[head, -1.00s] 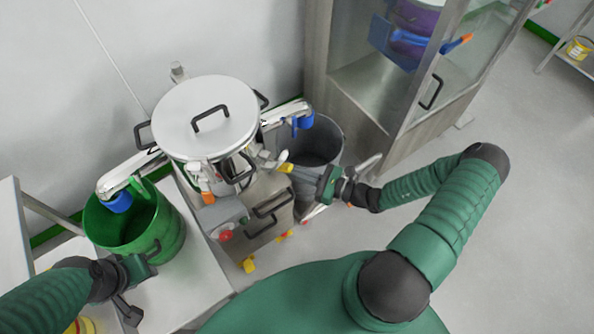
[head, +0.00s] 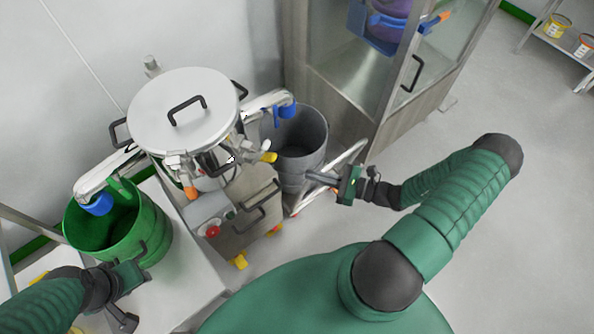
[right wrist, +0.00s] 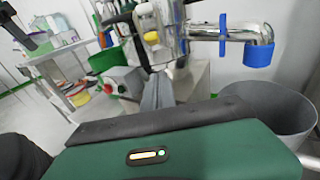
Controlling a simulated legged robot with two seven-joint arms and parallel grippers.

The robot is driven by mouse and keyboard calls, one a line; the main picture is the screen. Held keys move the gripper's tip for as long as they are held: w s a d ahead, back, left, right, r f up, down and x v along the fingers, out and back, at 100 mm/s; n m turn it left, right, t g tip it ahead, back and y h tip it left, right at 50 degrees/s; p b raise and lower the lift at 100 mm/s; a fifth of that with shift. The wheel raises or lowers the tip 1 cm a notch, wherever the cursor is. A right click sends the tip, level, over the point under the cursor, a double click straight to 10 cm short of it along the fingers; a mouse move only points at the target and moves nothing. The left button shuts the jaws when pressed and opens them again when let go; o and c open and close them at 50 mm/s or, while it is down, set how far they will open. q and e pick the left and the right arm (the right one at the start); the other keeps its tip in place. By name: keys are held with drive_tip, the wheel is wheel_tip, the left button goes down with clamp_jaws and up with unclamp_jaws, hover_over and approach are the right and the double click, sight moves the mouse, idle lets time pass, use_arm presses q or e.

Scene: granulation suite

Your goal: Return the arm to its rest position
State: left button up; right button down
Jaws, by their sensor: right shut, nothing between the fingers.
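My right gripper (head: 318,180) is shut and empty in the head view. It points left, in front of the grey bin (head: 308,160) and right of the steel machine. In the right wrist view its shut fingers (right wrist: 157,92) point toward the machine, with the grey bin (right wrist: 265,108) to the right. My left gripper (head: 128,290) is at the lower left, beside the green bucket (head: 150,235). Its finger opening cannot be made out.
The lidded steel vessel (head: 150,110) has spouts with blue ends over the green bucket and the grey bin. A glass-fronted cabinet (head: 395,125) stands behind right. A white table (head: 185,285) is at lower left. The floor (head: 530,200) at right is clear.

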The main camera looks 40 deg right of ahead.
drive_tip(key=s+a+r+n+g+h+p, duration=0.3)
drive_tip(key=s+a+n+g, duration=0.55)
drive_tip(key=n+g, duration=0.75)
drive_tip(key=w+a+r+n+t+h, duration=0.2)
drive_tip(key=w+r+n+h, duration=0.1)
drive_tip(key=r+n, duration=0.3)
drive_tip(key=w+a+r+n+t+h, duration=0.2)
drive_tip(key=w+r+n+h, duration=0.1)
drive_tip(key=r+n, duration=0.3)
drive_tip(key=shift+a+r+n+t+h, duration=0.2)
drive_tip(key=shift+n+t+h, duration=0.15)
drive_tip(key=shift+n, duration=0.25)
drive_tip(key=shift+d, duration=0.35)
drive_tip(key=c, duration=2.2)
unclamp_jaws()
drive_tip(key=shift+a, duration=0.1)
